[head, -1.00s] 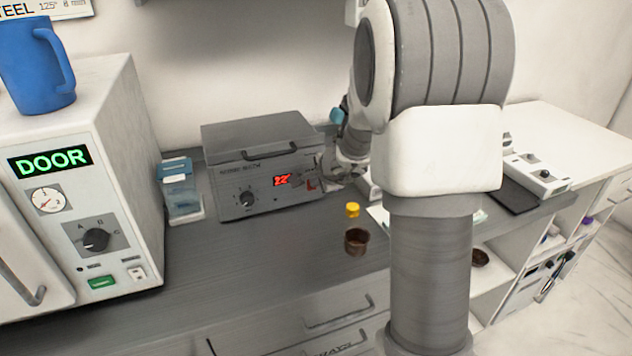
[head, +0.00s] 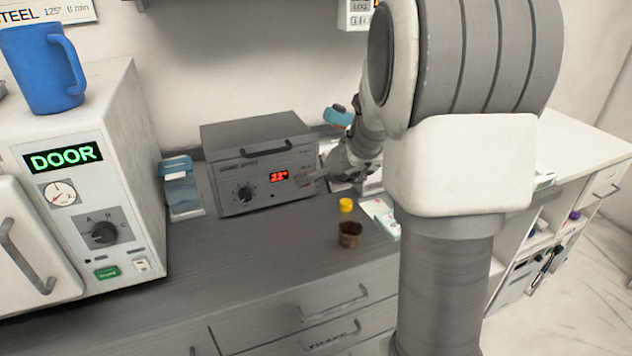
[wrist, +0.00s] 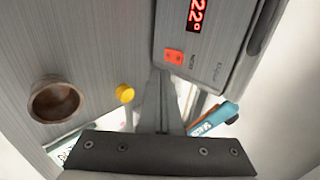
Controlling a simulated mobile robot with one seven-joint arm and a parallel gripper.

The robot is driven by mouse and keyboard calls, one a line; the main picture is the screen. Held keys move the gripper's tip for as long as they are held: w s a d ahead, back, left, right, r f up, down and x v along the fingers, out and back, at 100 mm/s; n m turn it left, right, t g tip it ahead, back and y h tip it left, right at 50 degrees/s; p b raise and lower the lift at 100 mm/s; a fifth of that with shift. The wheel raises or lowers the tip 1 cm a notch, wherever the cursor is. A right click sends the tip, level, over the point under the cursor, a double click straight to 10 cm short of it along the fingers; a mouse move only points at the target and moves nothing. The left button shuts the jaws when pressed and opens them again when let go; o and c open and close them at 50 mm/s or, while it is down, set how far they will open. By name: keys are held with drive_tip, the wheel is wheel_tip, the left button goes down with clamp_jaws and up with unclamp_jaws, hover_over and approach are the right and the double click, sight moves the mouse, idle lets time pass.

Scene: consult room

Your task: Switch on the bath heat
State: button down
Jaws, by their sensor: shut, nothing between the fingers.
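The bath is a grey box (head: 262,165) with a lid handle, a dial (head: 245,193) and a lit red display (head: 279,177) on its front. In the wrist view the display (wrist: 194,14) reads about 22°. A small red switch (wrist: 174,56) sits on the bath's front near a printed label. My gripper (wrist: 164,76) is shut and empty, its tips just short of the switch; I cannot tell whether they touch. In the head view my gripper (head: 312,178) is at the right end of the bath's front and hides the switch.
A brown cup (head: 349,235) and a yellow cap (head: 346,205) stand on the counter in front of my arm. A white machine (head: 120,190) showing DOOR, with a blue mug (head: 42,70) on top, is at left. Bare counter (head: 270,265) lies before the bath.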

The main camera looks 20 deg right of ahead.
drive_tip(key=p+v, duration=0.1)
drive_tip(key=v, duration=0.5)
drive_tip(key=shift+r+p, duration=0.25)
drive_tip(key=shift+p, duration=0.1)
drive_tip(key=shift+s+f, duration=0.15)
drive_tip(key=shift+s, duration=0.05)
